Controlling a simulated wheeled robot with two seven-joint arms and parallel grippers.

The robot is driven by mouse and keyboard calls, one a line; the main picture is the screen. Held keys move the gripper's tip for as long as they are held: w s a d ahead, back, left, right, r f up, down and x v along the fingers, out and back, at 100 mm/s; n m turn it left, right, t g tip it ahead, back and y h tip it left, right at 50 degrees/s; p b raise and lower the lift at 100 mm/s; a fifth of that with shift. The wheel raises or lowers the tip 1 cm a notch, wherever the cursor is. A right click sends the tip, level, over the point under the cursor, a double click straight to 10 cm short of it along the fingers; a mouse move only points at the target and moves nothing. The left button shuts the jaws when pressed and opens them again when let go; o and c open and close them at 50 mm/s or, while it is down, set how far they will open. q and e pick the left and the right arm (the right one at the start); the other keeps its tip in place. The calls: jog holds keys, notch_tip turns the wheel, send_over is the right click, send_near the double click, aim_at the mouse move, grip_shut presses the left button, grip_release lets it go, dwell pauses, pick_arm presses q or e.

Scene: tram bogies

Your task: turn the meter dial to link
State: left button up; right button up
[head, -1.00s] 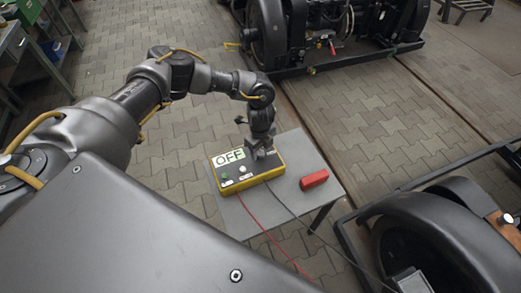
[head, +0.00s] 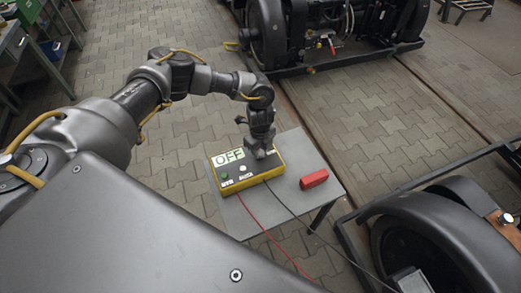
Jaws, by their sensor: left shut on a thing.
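The meter (head: 247,177) is a yellow-edged box with a dark top, lying on a small grey table. Its display (head: 229,157) reads OFF. A green button (head: 225,176) and a white button (head: 242,168) show on its top. My left gripper (head: 262,155) points down onto the right part of the meter's top and is shut there. The dial is hidden under the gripper, so its pointer cannot be seen. My right gripper is not in view.
A red block (head: 314,179) lies on the grey table (head: 318,201) to the right of the meter. A red lead (head: 262,226) and a black lead (head: 300,219) run from the meter over the table's front edge. Dark bogies stand behind and at right.

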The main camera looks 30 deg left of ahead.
pick_arm(q)
jog(key=m+b, duration=0.1)
jog(key=m, duration=0.4)
jog(key=shift+f+b, duration=0.1)
jog(key=shift+b, duration=0.25)
jog(key=shift+m, duration=0.7)
jog(key=shift+m+b, duration=0.55)
jog(key=shift+m, duration=0.45)
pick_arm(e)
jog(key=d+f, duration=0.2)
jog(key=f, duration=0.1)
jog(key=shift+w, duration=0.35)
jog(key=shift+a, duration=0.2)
pick_arm(q)
jog(key=o, duration=0.9)
jog(key=shift+o, duration=0.3)
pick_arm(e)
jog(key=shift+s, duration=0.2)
